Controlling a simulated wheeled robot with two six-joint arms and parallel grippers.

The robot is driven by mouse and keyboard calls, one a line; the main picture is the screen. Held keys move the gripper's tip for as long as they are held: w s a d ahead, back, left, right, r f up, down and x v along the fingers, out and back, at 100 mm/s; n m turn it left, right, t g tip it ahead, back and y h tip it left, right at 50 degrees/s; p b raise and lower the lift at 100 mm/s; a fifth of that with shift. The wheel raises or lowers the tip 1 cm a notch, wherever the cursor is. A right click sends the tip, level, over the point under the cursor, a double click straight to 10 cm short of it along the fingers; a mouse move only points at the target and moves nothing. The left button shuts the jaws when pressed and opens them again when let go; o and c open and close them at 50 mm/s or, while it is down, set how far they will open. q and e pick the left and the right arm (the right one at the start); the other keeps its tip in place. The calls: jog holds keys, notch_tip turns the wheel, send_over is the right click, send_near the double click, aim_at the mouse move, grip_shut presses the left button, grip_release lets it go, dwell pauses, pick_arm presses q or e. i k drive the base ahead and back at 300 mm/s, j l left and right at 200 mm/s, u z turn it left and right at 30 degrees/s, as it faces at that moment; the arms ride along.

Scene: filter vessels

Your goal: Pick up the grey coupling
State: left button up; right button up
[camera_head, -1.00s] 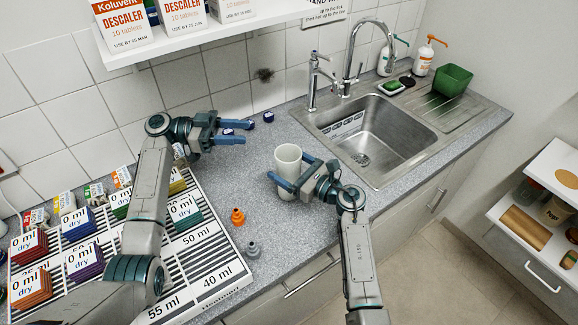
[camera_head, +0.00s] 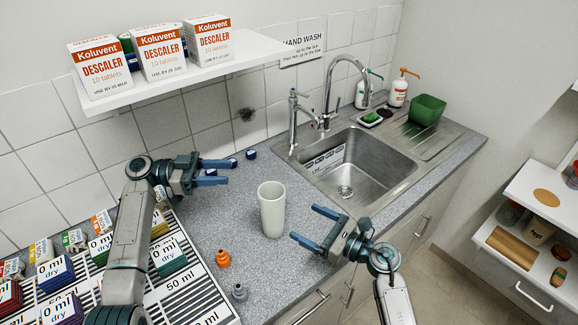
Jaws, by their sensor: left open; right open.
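The grey coupling (camera_head: 239,292) stands on the worktop near its front edge, beside the ribbed board. An orange coupling (camera_head: 223,258) stands just behind it. My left gripper (camera_head: 222,172) is open and empty above the back of the worktop, well behind the grey coupling. My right gripper (camera_head: 306,226) is open and empty near the front edge, to the right of a white cup (camera_head: 271,208) and apart from it. The grey coupling lies to the left of my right gripper and is not covered by either arm.
The ribbed board (camera_head: 197,290) with labelled coloured stacks fills the left. A sink (camera_head: 345,165) with a tall tap lies to the right. A shelf (camera_head: 215,62) with descaler boxes overhangs the back. Small dark blue caps (camera_head: 250,154) lie near the wall.

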aim_at(240, 295)
jog(key=k+l, duration=0.2)
jog(key=l, duration=0.15)
jog(key=k+l, duration=0.15)
jog(key=l, duration=0.2)
jog(key=k+l, duration=0.2)
jog(key=l, duration=0.15)
jog(key=k+l, duration=0.2)
jog(key=l, duration=0.15)
jog(key=k+l, duration=0.2)
jog(key=l, duration=0.15)
